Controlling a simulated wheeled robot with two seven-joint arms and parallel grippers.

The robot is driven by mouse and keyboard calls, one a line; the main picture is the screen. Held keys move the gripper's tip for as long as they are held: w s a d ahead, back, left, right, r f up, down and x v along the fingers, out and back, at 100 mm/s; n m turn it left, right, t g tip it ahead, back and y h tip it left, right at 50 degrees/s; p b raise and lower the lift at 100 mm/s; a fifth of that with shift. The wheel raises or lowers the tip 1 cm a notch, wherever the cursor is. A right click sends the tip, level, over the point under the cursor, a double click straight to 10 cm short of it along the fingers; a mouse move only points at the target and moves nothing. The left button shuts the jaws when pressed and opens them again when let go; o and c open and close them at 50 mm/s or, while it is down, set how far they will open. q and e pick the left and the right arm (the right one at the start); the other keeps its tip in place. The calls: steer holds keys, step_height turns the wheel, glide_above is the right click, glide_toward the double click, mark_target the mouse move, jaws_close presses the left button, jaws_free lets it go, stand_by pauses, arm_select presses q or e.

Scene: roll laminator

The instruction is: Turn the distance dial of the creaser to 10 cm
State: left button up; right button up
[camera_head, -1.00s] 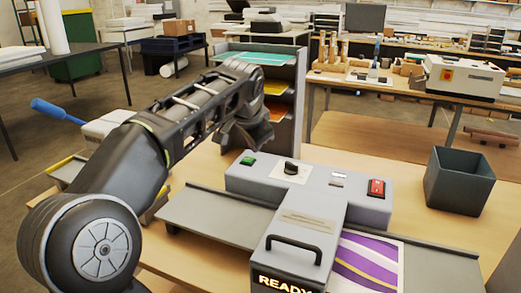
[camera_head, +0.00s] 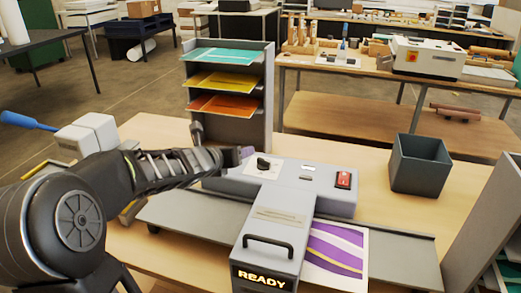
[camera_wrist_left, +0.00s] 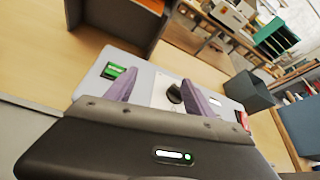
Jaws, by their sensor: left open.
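A grey machine (camera_head: 285,218) stands on the wooden table, with a lit READY sign on its front block. Its black dial (camera_head: 264,163) sits on a white plate on the top housing. My left gripper (camera_head: 238,158) is just left of the dial in the head view. In the left wrist view the gripper (camera_wrist_left: 160,84) is open, and its two purple fingers reach over the housing. The dial (camera_wrist_left: 174,94) shows between them, closer to the right finger. I cannot read the dial's scale or tell whether a finger touches it. My right gripper is not in view.
A red switch (camera_head: 343,180) is on the housing's right, and a green button (camera_wrist_left: 113,71) shows beside the left finger. A purple-patterned sheet (camera_head: 335,252) lies by the machine. A shelf rack (camera_head: 264,105) stands behind it, and a dark open bin (camera_head: 419,165) to the right.

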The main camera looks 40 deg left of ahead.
mark_target(263, 161)
arm_select(q)
steer(key=d+m+h, duration=0.1)
steer(key=m, duration=0.1)
steer(key=s+d+f+m+h, duration=0.1)
steer(key=d, duration=0.1)
steer(key=d+m, duration=0.1)
steer(key=m, duration=0.1)
steer(key=shift+s+d+f+m+t+h, duration=0.2)
steer(key=shift+d+f+m+t+h, duration=0.1)
steer(key=shift+d+t+h, duration=0.1)
steer(key=p+x, duration=0.1)
steer(key=x, duration=0.7)
steer(key=shift+a, duration=0.1)
steer(key=shift+s+r, duration=0.1)
steer(key=shift+c, duration=0.4)
